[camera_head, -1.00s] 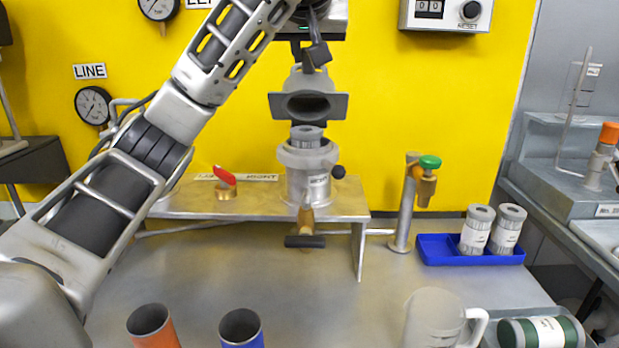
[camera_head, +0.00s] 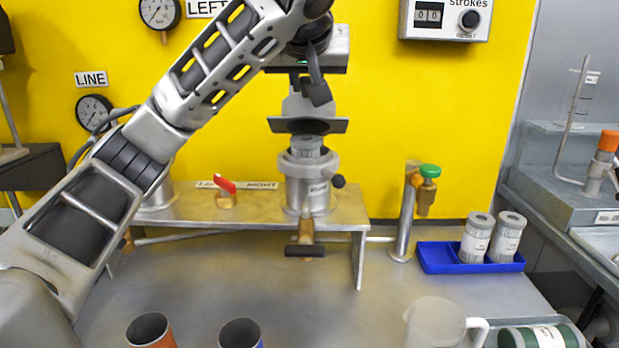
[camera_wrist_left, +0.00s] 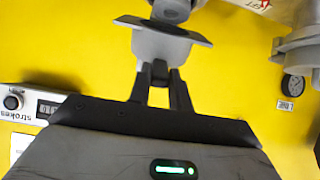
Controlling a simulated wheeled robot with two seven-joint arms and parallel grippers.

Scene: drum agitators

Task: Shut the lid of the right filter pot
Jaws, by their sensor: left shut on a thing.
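The right filter pot (camera_head: 308,186) stands on the metal bench shelf, with a grey filter cartridge (camera_head: 307,146) showing in its mouth. My left gripper (camera_head: 316,92) is above the lid, pointing down. The fingertips are partly hidden in the head view. My right gripper is not in view.
A red-handled valve (camera_head: 226,190) sits left of the pot. A green-knobbed tap (camera_head: 428,172) stands to the right. A blue tray (camera_head: 438,258) holds two filter cartridges. A jug (camera_head: 432,322) and two cups (camera_head: 150,330) are at the front.

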